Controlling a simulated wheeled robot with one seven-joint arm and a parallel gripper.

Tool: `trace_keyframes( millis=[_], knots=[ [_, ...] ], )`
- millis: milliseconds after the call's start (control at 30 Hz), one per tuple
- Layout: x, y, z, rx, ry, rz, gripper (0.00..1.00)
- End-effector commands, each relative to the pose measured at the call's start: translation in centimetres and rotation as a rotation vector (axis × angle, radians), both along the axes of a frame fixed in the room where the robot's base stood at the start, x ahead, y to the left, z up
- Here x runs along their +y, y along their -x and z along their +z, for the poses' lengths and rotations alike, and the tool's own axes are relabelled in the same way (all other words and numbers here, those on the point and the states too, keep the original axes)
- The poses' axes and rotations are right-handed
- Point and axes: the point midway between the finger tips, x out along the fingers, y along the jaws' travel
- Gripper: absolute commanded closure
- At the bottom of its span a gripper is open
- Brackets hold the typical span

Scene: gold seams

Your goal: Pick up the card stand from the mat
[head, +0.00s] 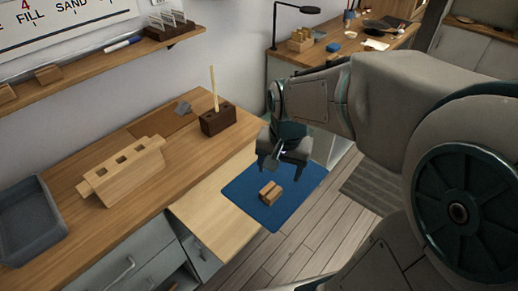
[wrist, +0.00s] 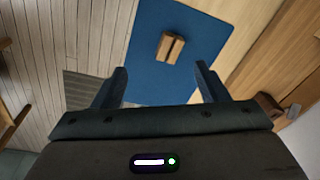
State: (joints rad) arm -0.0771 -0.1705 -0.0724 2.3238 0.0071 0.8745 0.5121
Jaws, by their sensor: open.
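The card stand (head: 270,193) is a small light-wood block with a groove along its top. It lies on the blue mat (head: 297,183), near the mat's left front part. In the wrist view the card stand (wrist: 170,48) shows beyond the fingertips, on the blue mat (wrist: 195,22). My gripper (head: 276,168) is above the mat, behind and above the card stand in the head view. Its two fingers are spread in the wrist view (wrist: 160,78), with nothing between them. The gripper is apart from the stand.
A pull-out wooden board (head: 215,222) lies beside the mat. The bench at left holds a slotted wooden block (head: 127,170), a dark block with an upright stick (head: 217,120) and a grey tray (head: 28,222). A shelf (head: 90,62) runs along the wall above.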

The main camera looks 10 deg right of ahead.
Motion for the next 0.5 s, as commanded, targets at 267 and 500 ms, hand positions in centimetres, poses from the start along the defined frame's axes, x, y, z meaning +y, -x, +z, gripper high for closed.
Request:
trace_keyframes(
  millis=[267,500],
  knots=[
    [0.0,-5.1,-2.0,0.101,-0.008,-0.347,0.33],
    [-0.1,-6.2,-3.9,0.122,-0.002,-0.442,0.33]
  ],
)
